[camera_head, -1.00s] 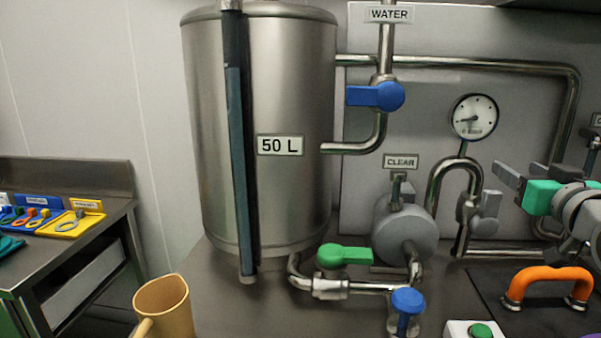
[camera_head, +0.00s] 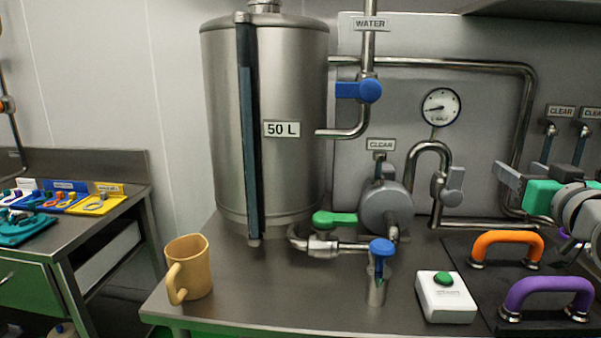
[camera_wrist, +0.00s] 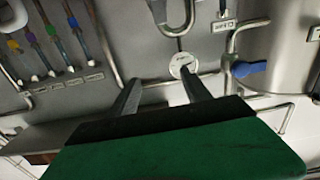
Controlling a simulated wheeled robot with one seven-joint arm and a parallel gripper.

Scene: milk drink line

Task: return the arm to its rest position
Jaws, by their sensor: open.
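My gripper (camera_head: 507,178) is at the right edge of the head view, raised above the table behind the orange handle. Its jaws are open and empty, and part of my arm is cut off by the picture's edge. In the wrist view, its two fingers (camera_wrist: 163,97) stand apart with nothing between them. Beyond them are the wall panel, the pressure gauge (camera_wrist: 184,65) and piping.
The steel 50 L tank (camera_head: 290,175) stands on the table (camera_head: 250,300). A tan mug (camera_head: 188,268) is at the front left. A white box with a green button (camera_head: 444,297), an orange handle (camera_head: 507,248) and a purple handle (camera_head: 546,297) are at the right.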

